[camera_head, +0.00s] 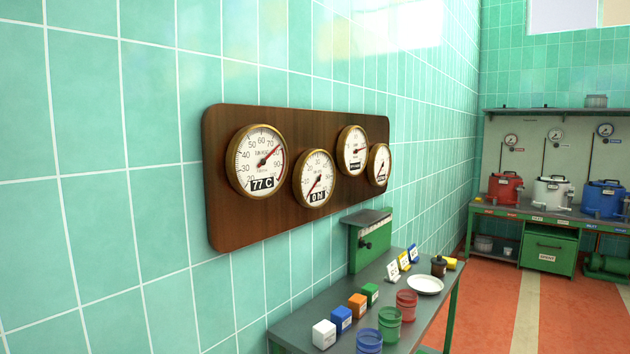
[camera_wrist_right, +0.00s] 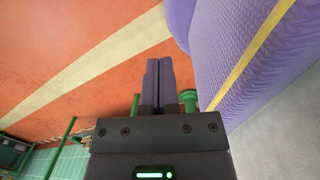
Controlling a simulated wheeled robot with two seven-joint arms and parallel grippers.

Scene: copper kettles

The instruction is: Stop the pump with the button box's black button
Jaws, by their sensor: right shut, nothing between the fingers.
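I cannot make out a button box with a black button for certain in either view. A green stand with a slanted top and a small dark knob (camera_head: 370,240) stands at the back of the near bench, against the tiled wall. A green rounded machine (camera_head: 606,266) sits on the floor at the far right of the head view; I cannot tell whether it is the pump. My right gripper (camera_wrist_right: 159,68) shows in the right wrist view, fingers together and empty, above the orange floor. My left gripper is in neither view.
The near bench (camera_head: 300,325) holds small coloured cubes, coloured cups, a white plate (camera_head: 425,285) and little number cards. A wooden board with dial gauges (camera_head: 235,222) hangs above. Red, white and blue kettles (camera_head: 552,192) stand on the far bench. Open floor (camera_head: 490,305) lies between.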

